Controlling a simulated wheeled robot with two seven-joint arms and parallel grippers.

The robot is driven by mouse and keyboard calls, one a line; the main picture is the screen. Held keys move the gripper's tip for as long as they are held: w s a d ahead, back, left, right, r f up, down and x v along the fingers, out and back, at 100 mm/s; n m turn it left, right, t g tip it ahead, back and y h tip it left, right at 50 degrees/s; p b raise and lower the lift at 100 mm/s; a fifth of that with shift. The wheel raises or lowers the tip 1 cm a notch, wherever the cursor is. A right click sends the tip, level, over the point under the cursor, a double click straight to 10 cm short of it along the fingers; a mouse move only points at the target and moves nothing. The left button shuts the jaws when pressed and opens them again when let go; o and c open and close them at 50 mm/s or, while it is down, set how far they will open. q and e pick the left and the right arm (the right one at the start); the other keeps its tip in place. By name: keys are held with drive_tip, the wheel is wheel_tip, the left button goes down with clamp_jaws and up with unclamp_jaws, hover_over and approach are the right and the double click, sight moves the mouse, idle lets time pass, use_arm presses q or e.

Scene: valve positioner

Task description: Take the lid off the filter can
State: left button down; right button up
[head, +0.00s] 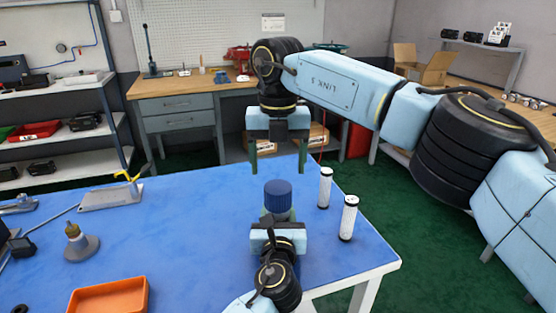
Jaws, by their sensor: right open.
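The filter can stands upright near the blue table's far right part, and its ribbed dark blue lid (278,194) is on top. My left gripper (278,214) reaches in from the front, its greenish fingers closed around the can's body below the lid. The gripper and its wrist hide most of that body. My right gripper (279,165) points down above and slightly behind the lid, open and empty, with its two fingers wide apart. A gap shows between its fingertips and the lid.
Two white cartridges with black ends (325,187) (347,218) stand just right of the can. An orange tray (108,298), a grey cone-shaped part (80,245) and a metal plate (112,196) are at the left. The blue tabletop (190,230) between is clear.

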sight(278, 186)
drive_tip(key=m, duration=0.3)
drive_tip(key=shift+m, duration=0.4)
drive_tip(key=m, duration=0.5)
drive_tip(key=shift+m, duration=0.3)
drive_tip(key=m, duration=0.9)
drive_tip(key=shift+f+m, duration=0.4)
drive_tip(key=shift+f, duration=0.15)
wheel_tip(278, 186, down, 7)
drive_tip(key=shift+r, duration=0.1)
